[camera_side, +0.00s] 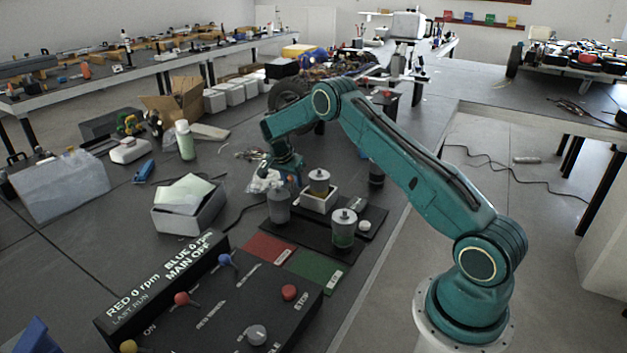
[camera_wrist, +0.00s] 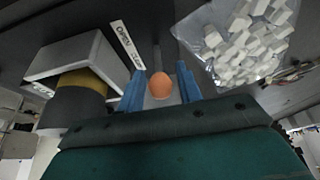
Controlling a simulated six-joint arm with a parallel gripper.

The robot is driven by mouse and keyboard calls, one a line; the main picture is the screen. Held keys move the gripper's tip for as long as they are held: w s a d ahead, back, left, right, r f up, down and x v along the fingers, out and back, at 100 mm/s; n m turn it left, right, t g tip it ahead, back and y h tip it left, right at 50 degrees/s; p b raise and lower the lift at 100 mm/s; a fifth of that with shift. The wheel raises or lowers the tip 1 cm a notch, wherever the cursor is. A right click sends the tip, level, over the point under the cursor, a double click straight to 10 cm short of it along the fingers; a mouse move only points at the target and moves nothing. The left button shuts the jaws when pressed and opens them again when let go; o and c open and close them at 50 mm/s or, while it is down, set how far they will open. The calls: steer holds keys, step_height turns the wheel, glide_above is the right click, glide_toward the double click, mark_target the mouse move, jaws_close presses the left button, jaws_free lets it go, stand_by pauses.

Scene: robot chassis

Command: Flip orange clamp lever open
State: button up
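The orange lever knob (camera_wrist: 160,86) shows in the wrist view between the two blue fingers of my gripper (camera_wrist: 160,90). The fingers are apart, with a narrow gap visible on each side of the knob. A white label (camera_wrist: 127,45) with dark lettering, apparently naming open and clamp, lies just beyond the left finger. The lever's base is mostly hidden behind the knob and my gripper. In the side view, my gripper (camera_side: 283,170) points down beside the white square holder (camera_side: 318,205); the orange knob cannot be made out there.
A dark grey, yellow-banded cylinder (camera_wrist: 78,105) stands in the white holder, left in the wrist view. A clear bag of white pieces (camera_wrist: 235,45) lies to the right. In the side view, a bottle (camera_side: 278,207) and a capped jar (camera_side: 344,228) stand close by. The control panel (camera_side: 215,300) is in front.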

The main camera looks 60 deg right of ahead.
jaws_close()
steer(key=shift+a+f+h, duration=0.15)
steer(key=shift+a+h, duration=0.45)
steer(key=shift+h, duration=0.5)
steer(key=shift+a+f+h, duration=0.1)
steer(key=shift+a+h, duration=0.45)
steer(key=shift+h, duration=0.55)
steer(key=shift+o, duration=1.5)
jaws_free()
steer(key=shift+r, duration=0.1)
